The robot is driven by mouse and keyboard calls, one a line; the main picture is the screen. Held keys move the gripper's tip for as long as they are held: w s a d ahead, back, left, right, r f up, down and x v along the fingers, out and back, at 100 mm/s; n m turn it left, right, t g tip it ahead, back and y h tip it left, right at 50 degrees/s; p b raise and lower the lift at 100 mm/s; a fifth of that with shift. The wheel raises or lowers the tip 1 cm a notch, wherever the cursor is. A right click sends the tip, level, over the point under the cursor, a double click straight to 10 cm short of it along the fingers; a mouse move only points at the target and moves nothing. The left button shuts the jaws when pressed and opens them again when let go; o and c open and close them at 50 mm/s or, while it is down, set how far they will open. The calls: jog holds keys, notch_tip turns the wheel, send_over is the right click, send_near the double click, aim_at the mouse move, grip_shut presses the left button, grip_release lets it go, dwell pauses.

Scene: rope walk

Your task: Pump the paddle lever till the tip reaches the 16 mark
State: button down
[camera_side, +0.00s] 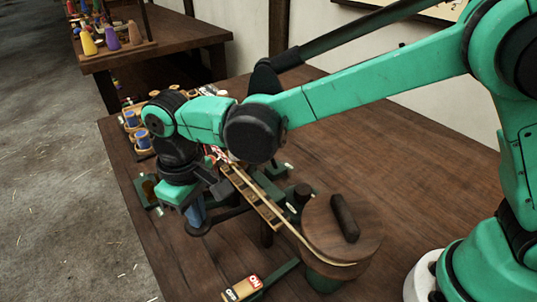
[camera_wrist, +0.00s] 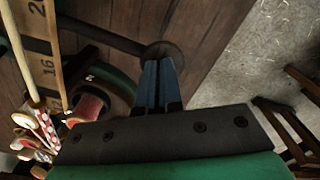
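The paddle lever is a dark bar ending in a round dark pad (camera_wrist: 163,51), and the pad also shows in the side view (camera_side: 197,230). My gripper (camera_wrist: 158,68) points down over the pad, with its two blue fingers side by side and nothing visible between them. In the side view the fingers (camera_side: 196,213) are just above or touching the pad; I cannot tell which. A wooden scale (camera_wrist: 48,85) shows the marks 20 and 16 in the wrist view. A pale rope (camera_side: 312,249) runs along the scale (camera_side: 256,199). I cannot make out the tip against the marks.
A wooden drum (camera_side: 365,222) with a dark handle stands to the right on the table (camera_side: 400,130). An ON/OFF sign (camera_side: 243,289) is at the front. Red spools (camera_wrist: 87,107) sit beside the scale. A second table (camera_side: 185,42) with coloured cones stands behind.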

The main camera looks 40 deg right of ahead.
jog(key=shift+f, duration=1.55)
jog(key=shift+d+r, duration=0.1)
jog(key=shift+r, duration=3.3)
jog(key=shift+f, duration=0.15)
jog(key=shift+f, duration=1.8)
jog(key=shift+r, duration=1.95)
jog(key=shift+d, duration=0.1)
